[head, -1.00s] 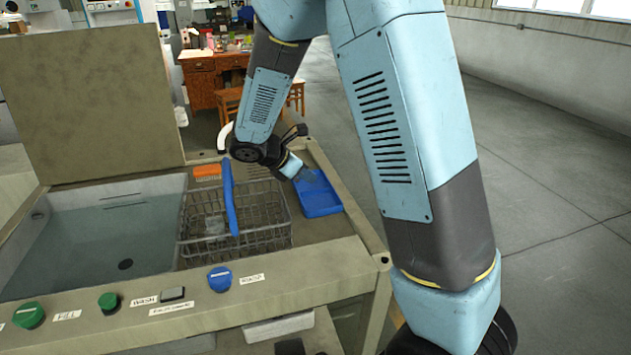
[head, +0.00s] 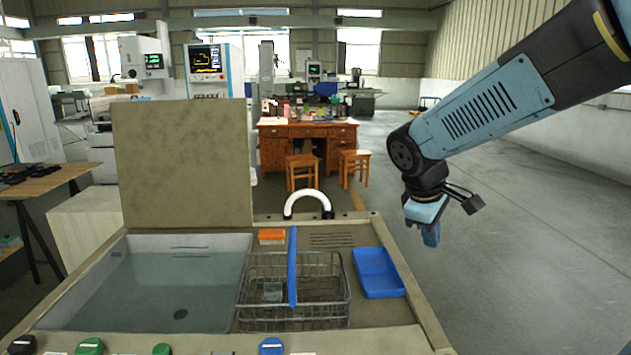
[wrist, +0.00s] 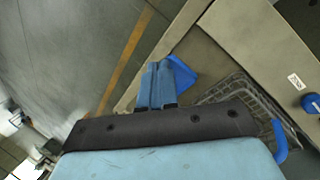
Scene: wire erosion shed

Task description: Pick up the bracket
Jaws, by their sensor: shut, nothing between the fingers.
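A small grey piece (head: 272,291), which looks like the bracket, lies in the left part of the wire basket (head: 325,322); the mesh partly hides it and its exact shape is unclear. My gripper (head: 431,237) hangs in the air, pointing down, to the right of the basket and the blue tray (head: 378,283). It is apart from both. In the wrist view its two blue fingers (wrist: 156,84) are together with nothing between them.
The basket's blue handle (head: 292,265) stands upright across it. A water-filled basin (head: 150,290) is on the left, with a raised lid (head: 183,165) behind. An orange block (head: 272,236) sits behind the basket. Open floor (head: 500,260) lies to the right.

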